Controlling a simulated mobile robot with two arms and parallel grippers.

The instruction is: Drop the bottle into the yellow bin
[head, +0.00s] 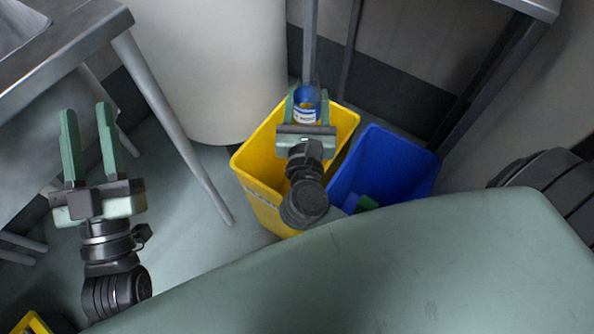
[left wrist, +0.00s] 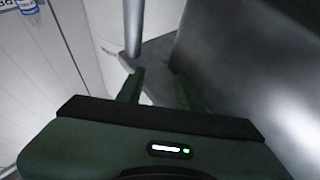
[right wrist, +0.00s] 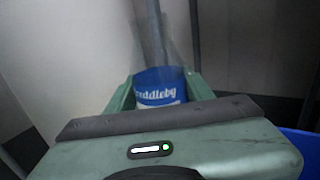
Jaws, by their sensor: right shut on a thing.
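The bottle (head: 306,114), blue with a white label, is between the fingers of my right gripper (head: 306,98), which is shut on it. In the right wrist view its blue label (right wrist: 160,98) shows between the fingers, and its lower part is hidden. The yellow bin (head: 262,195) stands on the floor under my right arm. In the head view the bottle overlaps the bin's far rim; its exact height above the bin is unclear. My left gripper (head: 86,112) is open and empty, off to the left, away from the bin.
A blue bin (head: 400,165) with something green inside stands touching or close to the yellow bin's right side. A metal table (head: 70,60) with legs is at the left. A large white cylinder (head: 215,60) stands behind. Thin metal posts (head: 310,40) rise behind the bottle.

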